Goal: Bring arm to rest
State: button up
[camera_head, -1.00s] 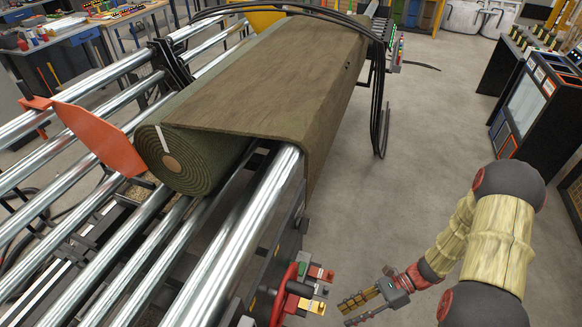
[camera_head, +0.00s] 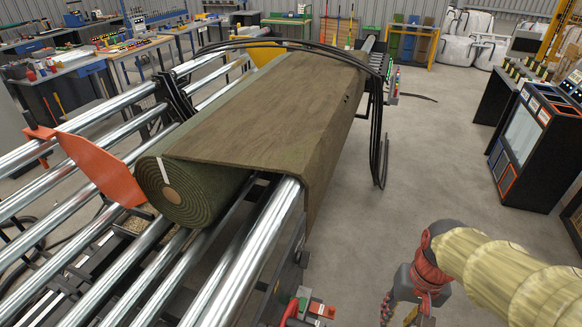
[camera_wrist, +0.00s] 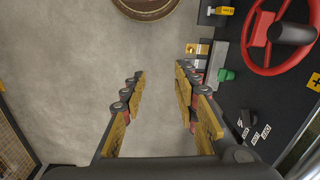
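My gripper (camera_wrist: 161,72) is open in the wrist view, its two yellow-and-black fingers apart with bare grey floor between them and nothing held. In the head view, my arm with its ribbed yellow sleeve comes in at the lower right. My gripper hangs low there, right of the roller machine, with its fingers cut off by the bottom edge.
A green turf roll (camera_head: 183,195) lies on the steel rollers, with a brown sheet (camera_head: 275,110) over it. A red handwheel (camera_wrist: 262,42) is right of my fingers. Dark cabinets (camera_head: 528,140) stand right. The floor (camera_head: 420,160) between is clear.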

jog(key=s+a+r+n+t, duration=0.1)
jog(key=a+r+t, duration=0.1)
jog(key=r, duration=0.4)
jog(key=s+a+r+n+t, duration=0.1)
jog(key=a+r+t, duration=0.1)
jog(key=r, duration=0.5)
jog(key=shift+s+a+r+n+t+h, duration=0.15)
jog(key=shift+a+n+t+h, duration=0.2)
jog(key=shift+t, duration=0.35)
